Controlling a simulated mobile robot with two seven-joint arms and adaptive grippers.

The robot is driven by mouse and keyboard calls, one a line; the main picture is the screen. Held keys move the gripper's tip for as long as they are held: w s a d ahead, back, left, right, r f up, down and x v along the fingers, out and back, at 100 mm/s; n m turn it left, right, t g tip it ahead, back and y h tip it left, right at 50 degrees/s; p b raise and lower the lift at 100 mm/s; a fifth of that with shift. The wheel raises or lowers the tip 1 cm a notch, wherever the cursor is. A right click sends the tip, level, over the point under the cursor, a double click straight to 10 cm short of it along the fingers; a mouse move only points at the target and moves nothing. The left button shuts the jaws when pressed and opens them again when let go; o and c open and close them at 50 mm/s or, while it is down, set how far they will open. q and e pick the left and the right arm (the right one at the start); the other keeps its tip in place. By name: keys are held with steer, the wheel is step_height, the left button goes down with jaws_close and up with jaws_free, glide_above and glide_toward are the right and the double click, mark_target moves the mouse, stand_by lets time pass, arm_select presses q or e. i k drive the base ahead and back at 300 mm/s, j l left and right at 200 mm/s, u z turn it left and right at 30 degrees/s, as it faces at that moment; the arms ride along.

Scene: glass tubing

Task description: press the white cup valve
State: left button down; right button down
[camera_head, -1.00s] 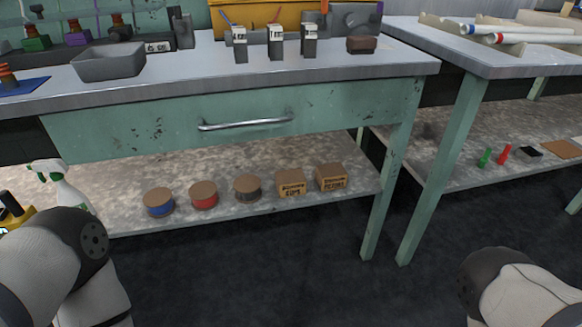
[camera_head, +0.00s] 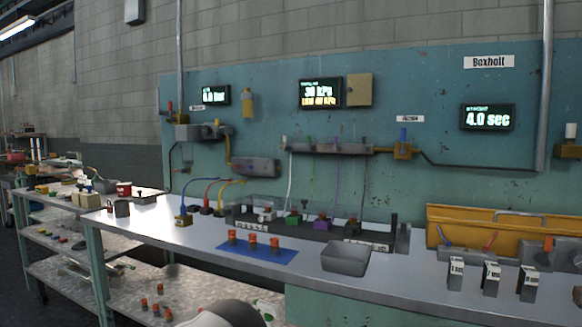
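A white block-like fitting (camera_head: 264,213) sits at the left end of a row in a dark rack on the bench. It looks like the white cup valve, but it is too small to be sure. A green fitting (camera_head: 293,217), a purple fitting (camera_head: 322,221) and a dark fitting (camera_head: 352,228) stand to its right. Thin tubes rise from the row toward a grey manifold (camera_head: 335,149) on the teal panel. Small valve tops on the manifold are hard to make out. Neither of my grippers is in view; only a pale arm part shows at the bottom edge.
A blue mat (camera_head: 258,256) with orange-topped pieces lies before the rack. A grey bin (camera_head: 345,257) stands to its right. Several white-labelled blocks (camera_head: 491,278) and a yellow toolbox (camera_head: 480,224) are farther right. Blocks with coloured tubes (camera_head: 183,220) stand left of the rack.

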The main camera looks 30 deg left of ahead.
mark_target(286, 147)
steer(key=u, duration=1)
